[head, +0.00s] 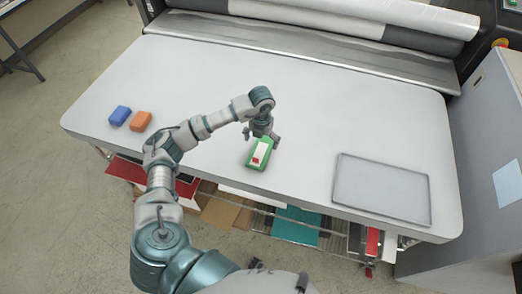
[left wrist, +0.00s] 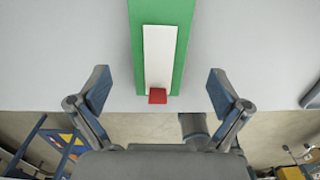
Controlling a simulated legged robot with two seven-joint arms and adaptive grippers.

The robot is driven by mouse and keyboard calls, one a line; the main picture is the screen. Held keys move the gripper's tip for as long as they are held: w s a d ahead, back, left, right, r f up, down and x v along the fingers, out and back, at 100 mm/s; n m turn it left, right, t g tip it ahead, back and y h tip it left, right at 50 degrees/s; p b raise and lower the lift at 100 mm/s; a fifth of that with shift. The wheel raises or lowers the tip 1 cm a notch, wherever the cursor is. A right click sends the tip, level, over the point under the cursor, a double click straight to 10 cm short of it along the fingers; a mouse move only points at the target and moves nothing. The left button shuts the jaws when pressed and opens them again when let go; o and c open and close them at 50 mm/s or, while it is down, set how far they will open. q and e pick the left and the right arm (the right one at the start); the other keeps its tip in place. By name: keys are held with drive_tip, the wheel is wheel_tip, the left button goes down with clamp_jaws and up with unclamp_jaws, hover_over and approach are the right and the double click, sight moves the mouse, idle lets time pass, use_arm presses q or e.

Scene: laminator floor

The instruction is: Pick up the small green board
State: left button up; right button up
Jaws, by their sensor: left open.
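The small green board (head: 251,164) lies on the white table near its front edge, with a white strip and a red block on top. In the left wrist view the green board (left wrist: 187,45) runs up the middle, with the white strip (left wrist: 160,55) and the red block (left wrist: 157,96) on it. My left gripper (head: 262,138) is over the far end of the board in the head view. In the left wrist view its fingers (left wrist: 158,90) are spread wide on either side of the board, apart from it, with nothing between them held. My right gripper is not in view.
A blue block (head: 120,115) and an orange block (head: 141,121) lie at the left of the table (head: 310,110). A grey flat tray (head: 382,188) lies at the right. The laminator rollers (head: 340,40) line the back. The table's middle is clear.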

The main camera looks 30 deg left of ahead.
sight(261, 149)
use_arm(q)
wheel_tip(261, 149, down, 4)
drive_tip(key=shift+d+r+p, duration=0.1)
drive_tip(key=shift+p, duration=0.2)
drive_tip(key=shift+w+f, duration=0.1)
drive_tip(key=shift+f, duration=0.3)
drive_tip(key=shift+a+f, duration=0.1)
drive_tip(key=shift+a, duration=0.15)
drive_tip(key=c, duration=1.2)
drive_tip(key=shift+d, duration=0.1)
